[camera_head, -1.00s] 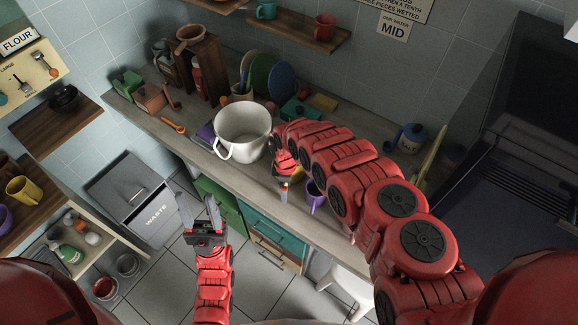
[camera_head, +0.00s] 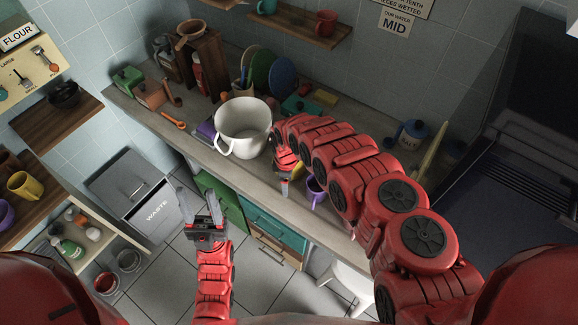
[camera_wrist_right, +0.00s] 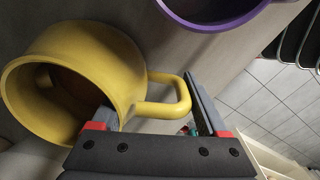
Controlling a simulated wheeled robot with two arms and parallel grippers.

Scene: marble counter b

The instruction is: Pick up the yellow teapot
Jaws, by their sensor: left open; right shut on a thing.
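The yellow vessel (camera_wrist_right: 100,70) fills the left of the right wrist view. It looks like a wide-mouthed mug lying tilted, with a loop handle; I see no spout or lid. My right gripper (camera_wrist_right: 150,98) is shut on it, with its handle between the fingers and one finger by the rim. In the head view my right gripper (camera_head: 285,186) is at the counter's front edge, and my arm mostly hides the vessel. My left gripper (camera_head: 200,208) is open and empty above the floor, in front of the green drawer.
A purple mug (camera_head: 315,190) stands close to my right gripper, and its rim shows in the wrist view (camera_wrist_right: 212,18). A large white pot (camera_head: 242,128) stands just left of it on the counter. A blue teapot (camera_head: 411,134) is farther right. A waste bin (camera_head: 135,195) stands at left.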

